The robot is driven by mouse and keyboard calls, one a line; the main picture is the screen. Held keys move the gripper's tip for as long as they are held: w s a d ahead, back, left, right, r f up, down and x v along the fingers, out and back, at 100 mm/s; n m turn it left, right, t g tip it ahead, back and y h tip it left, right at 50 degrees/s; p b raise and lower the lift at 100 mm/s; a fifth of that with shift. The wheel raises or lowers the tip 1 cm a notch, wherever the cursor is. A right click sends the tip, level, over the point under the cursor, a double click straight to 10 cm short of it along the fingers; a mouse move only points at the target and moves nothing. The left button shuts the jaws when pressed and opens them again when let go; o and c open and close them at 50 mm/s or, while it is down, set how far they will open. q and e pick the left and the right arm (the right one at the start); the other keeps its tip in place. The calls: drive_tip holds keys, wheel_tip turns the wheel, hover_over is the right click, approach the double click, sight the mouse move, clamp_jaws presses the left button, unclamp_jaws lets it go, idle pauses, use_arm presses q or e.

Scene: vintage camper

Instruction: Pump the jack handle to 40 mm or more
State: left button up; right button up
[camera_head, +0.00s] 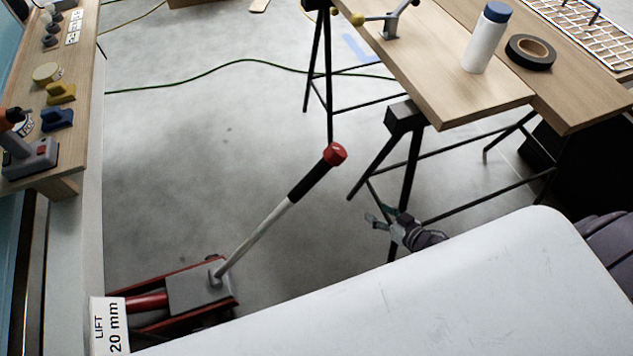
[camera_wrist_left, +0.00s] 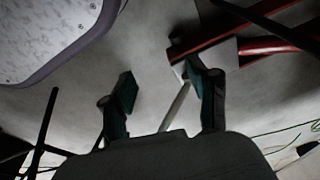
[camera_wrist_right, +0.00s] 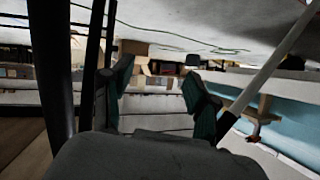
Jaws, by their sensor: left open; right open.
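The red and grey floor jack (camera_head: 200,288) sits at lower left in the head view; its red frame also shows in the left wrist view (camera_wrist_left: 282,45). A label beside it reads "LIFT 20 mm" (camera_head: 108,325). Its handle (camera_head: 255,238) slants up and right to a black grip and a red end. My right gripper (camera_head: 378,220) is open and empty, right of the handle; a pale rod, apparently the handle, passes right of its fingers in the right wrist view (camera_wrist_right: 265,72). My left gripper (camera_wrist_left: 160,92) is open; a grey rod shows between its fingers, contact unclear. The head view does not show it.
A wooden table (camera_head: 430,75) on black trestle legs (camera_head: 412,165) stands right, close to my right gripper. It holds a white bottle (camera_head: 487,42) and a tape roll (camera_head: 530,52). A wooden shelf (camera_head: 75,120) lines the left.

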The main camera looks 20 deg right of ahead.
drive_tip(key=w+a+r+n+t+y+b, duration=0.1)
drive_tip(key=w+a+r+n+y+b, duration=0.1)
drive_tip(key=w+r+y+b, duration=0.35)
drive_tip(key=n+g+y+b, duration=0.2)
drive_tip(key=n+g+y, duration=0.2)
drive_tip(key=y, duration=0.2)
approach(310, 181)
drive_tip(key=d+f, duration=0.2)
drive_tip(key=d, duration=0.2)
drive_tip(key=x, duration=0.4)
drive_tip(key=b+x, duration=0.1)
drive_tip(key=x, duration=0.7)
drive_tip(key=shift+s+a+r, duration=0.1)
drive_tip(key=shift+s+a, duration=0.2)
drive_tip(key=shift+a, duration=0.1)
use_arm(q)
wheel_tip(310, 181, up, 15)
drive_tip(key=w+t, duration=0.1)
drive_tip(key=shift+w+d, duration=0.15)
drive_tip(key=shift+w, duration=0.1)
use_arm(e)
drive_tip(key=shift+w+a, duration=0.35)
drive_tip(key=shift+a, duration=0.25)
use_arm(q)
drive_tip(key=shift+r, duration=0.1)
use_arm(e)
clamp_jaws()
